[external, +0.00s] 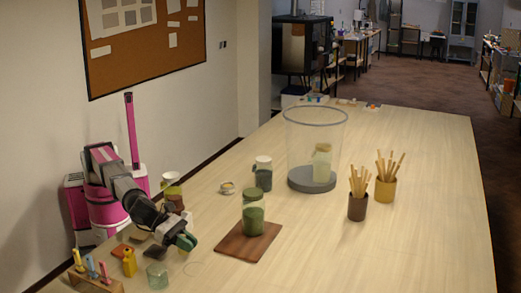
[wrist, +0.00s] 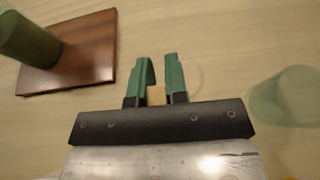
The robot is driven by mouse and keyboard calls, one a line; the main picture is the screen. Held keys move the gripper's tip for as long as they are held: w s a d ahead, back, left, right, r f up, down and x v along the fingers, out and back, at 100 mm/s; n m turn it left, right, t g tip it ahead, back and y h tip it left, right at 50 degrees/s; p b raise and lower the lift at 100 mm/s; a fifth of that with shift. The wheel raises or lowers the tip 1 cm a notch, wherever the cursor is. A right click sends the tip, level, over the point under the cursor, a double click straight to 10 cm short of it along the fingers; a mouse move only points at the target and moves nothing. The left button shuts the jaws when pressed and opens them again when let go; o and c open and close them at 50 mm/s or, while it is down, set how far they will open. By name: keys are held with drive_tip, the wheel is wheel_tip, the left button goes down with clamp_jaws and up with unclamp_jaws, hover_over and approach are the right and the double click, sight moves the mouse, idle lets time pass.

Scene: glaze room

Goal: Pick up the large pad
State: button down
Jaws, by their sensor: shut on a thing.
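My gripper (external: 187,241) is low over the near left part of the table, with green fingers. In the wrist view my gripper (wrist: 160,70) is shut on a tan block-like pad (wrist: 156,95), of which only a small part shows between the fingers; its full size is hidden. In the external view the held pad cannot be made out.
Right of my gripper a brown board (external: 235,256) bears a green jar (external: 253,219). Close by stand a pale green glass (external: 157,276), a yellow bottle (external: 129,263) and a wooden rack (external: 95,284). A clear cylinder (external: 314,150) and stick cups stand farther off. The right side is clear.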

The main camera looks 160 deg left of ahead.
wheel_tip(320, 180, up, 6)
idle(0.7)
